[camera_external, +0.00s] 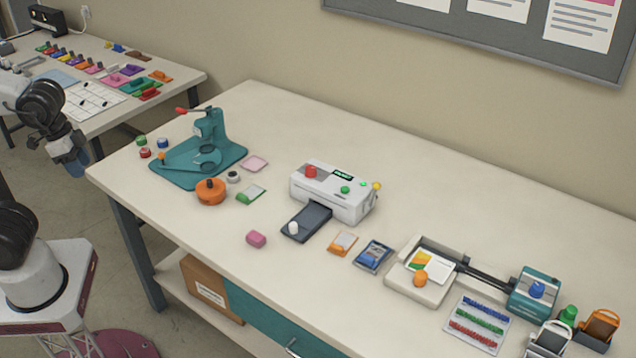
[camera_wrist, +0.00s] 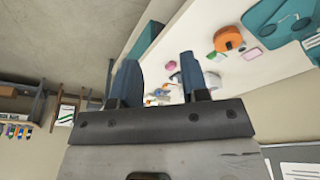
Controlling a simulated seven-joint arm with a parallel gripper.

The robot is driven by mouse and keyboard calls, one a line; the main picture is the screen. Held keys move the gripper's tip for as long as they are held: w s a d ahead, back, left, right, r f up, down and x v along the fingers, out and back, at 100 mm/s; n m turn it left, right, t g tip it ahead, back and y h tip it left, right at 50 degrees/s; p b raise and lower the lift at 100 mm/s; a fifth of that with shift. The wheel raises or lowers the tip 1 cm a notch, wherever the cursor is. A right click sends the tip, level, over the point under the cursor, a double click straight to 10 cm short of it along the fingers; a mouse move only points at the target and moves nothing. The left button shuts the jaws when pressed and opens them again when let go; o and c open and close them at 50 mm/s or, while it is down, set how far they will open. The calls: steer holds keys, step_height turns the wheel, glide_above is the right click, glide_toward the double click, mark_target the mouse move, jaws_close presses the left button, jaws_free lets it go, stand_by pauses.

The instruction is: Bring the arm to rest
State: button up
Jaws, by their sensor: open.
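My gripper (camera_external: 74,160) is at the left edge in the external view, off the left end of the main table and in the air, pointing down. In the wrist view my gripper (camera_wrist: 158,75) shows two blue fingers spread apart with nothing between them. It touches nothing that I can see. My forearm and base show at the left of the external view, beside the main table.
The main table (camera_external: 270,110) holds a teal press (camera_external: 205,150), an orange round item (camera_external: 210,191), a white laminator (camera_external: 330,192) and a trimmer (camera_external: 535,292). A second table (camera_external: 185,78) with colourful pieces stands behind my arm. Open floor lies between the tables.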

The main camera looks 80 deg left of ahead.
steer(key=shift+s+f, duration=0.35)
steer(key=shift+s, duration=0.25)
stand_by(1.6)
